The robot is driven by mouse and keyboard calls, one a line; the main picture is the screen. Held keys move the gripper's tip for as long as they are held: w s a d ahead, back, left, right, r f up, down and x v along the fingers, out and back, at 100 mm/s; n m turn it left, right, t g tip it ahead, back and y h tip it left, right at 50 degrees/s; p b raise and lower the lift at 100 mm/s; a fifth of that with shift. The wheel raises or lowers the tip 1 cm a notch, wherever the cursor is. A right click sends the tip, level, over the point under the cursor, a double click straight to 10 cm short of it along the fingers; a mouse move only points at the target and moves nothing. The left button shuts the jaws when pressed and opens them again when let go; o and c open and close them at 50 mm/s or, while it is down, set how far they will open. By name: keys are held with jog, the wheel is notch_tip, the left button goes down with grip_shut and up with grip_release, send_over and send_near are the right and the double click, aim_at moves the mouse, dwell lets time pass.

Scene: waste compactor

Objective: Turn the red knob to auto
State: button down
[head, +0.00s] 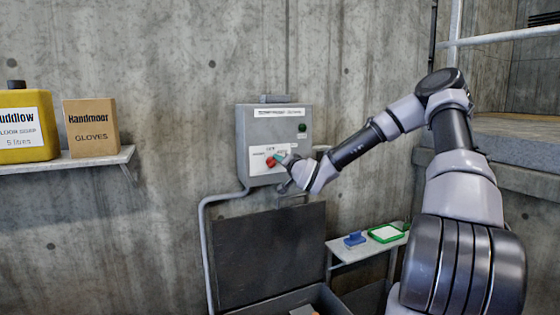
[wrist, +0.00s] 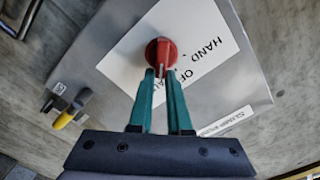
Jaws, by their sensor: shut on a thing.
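The red knob (wrist: 160,52) sits on a white label plate (wrist: 205,38) on the front of a grey control box (head: 244,145). In the head view the knob (head: 271,162) shows just left of the gripper's tips. My gripper (wrist: 161,76) has two green fingers, shut on the knob's near edge; it also shows at the box in the head view (head: 283,157). In the wrist view "HAND" reads upside down right of the knob and "OF" lies partly behind a finger. The rest of the lettering is hidden, and the knob's setting cannot be read.
An open dark lid (head: 270,255) stands below. A shelf (head: 70,162) with a yellow jug (head: 25,125) and gloves box (head: 91,128) is left; a small white shelf (head: 350,253) is right.

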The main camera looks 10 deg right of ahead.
jog(key=c, duration=0.9)
grip_release()
jog(key=shift+a+f, duration=0.15)
jog(key=shift+f, duration=0.05)
jog(key=shift+o, duration=0.2)
jog(key=shift+r, duration=0.35)
jog(key=v, duration=1.1)
jog(key=shift+f, duration=0.3)
